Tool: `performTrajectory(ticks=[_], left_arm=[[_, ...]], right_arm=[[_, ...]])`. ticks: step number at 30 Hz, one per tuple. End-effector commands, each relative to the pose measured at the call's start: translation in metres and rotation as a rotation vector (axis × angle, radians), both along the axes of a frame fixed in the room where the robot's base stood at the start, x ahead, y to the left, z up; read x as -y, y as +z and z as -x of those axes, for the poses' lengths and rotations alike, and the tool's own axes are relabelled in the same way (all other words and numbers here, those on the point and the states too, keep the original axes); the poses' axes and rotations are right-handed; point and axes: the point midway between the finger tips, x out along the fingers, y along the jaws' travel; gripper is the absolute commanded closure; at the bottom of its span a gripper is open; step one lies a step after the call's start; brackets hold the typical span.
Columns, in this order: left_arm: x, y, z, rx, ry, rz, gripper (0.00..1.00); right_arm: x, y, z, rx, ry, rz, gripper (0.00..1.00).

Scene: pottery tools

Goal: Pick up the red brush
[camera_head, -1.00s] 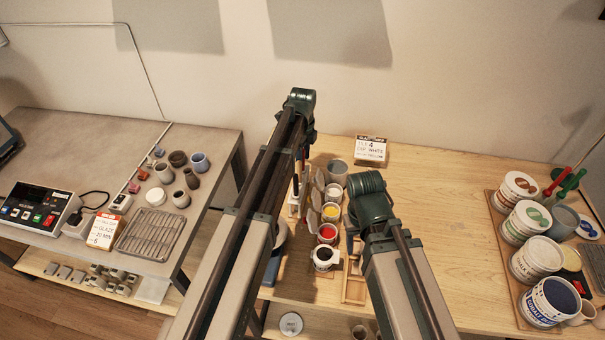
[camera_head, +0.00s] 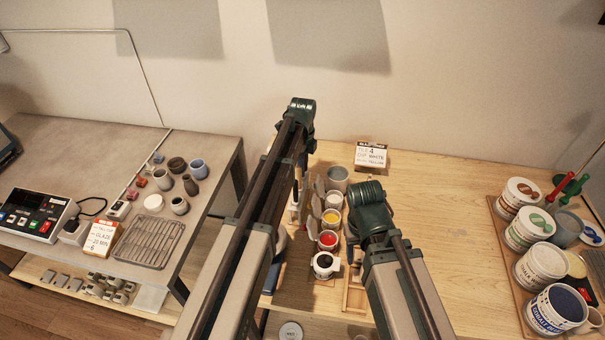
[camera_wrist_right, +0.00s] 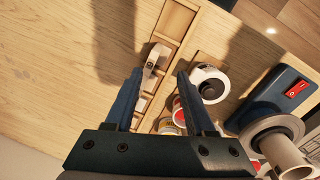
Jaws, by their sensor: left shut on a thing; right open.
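My left arm comes in from the left in the head view. Its gripper (camera_head: 296,192) is largely hidden behind the arm; it is shut on a thin reddish thing, only a sliver of which shows. A red-handled tool (camera_head: 559,189) leans in a grey cup at the far right; whether it is a brush is unclear. My right gripper (camera_wrist_right: 159,76) is open in the right wrist view, above a wooden compartment tray (camera_wrist_right: 177,22). In the head view my right arm hides that gripper.
Open paint cups, red (camera_head: 328,240), yellow (camera_head: 331,217) and black (camera_head: 323,265), stand between my arms. A labelled card (camera_head: 371,157) stands behind. Large glaze tubs (camera_head: 540,265) crowd the right edge. Bare table lies between the tubs and my right arm. A grey table (camera_head: 110,165) stands left.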

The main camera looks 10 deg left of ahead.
Motion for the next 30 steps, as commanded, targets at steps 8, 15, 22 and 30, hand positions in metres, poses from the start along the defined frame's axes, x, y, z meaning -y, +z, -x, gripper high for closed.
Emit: performTrajectory(ticks=[8,15,22,30], left_arm=[[0.000,0.005,0.000,0.000,0.000,0.000,1.00],[0.000,0.029,0.000,0.000,0.000,0.000,1.00],[0.000,0.064,0.000,0.000,0.000,0.000,1.00],[0.000,0.098,0.000,0.000,0.000,0.000,1.00]], right_arm=[[0.000,0.005,0.000,0.000,-0.001,0.000,0.45],[0.000,0.029,0.000,0.000,-0.004,-0.001,0.45],[0.000,0.064,0.000,0.001,-0.011,-0.002,0.45],[0.000,0.098,0.000,0.000,-0.014,-0.002,0.45]])
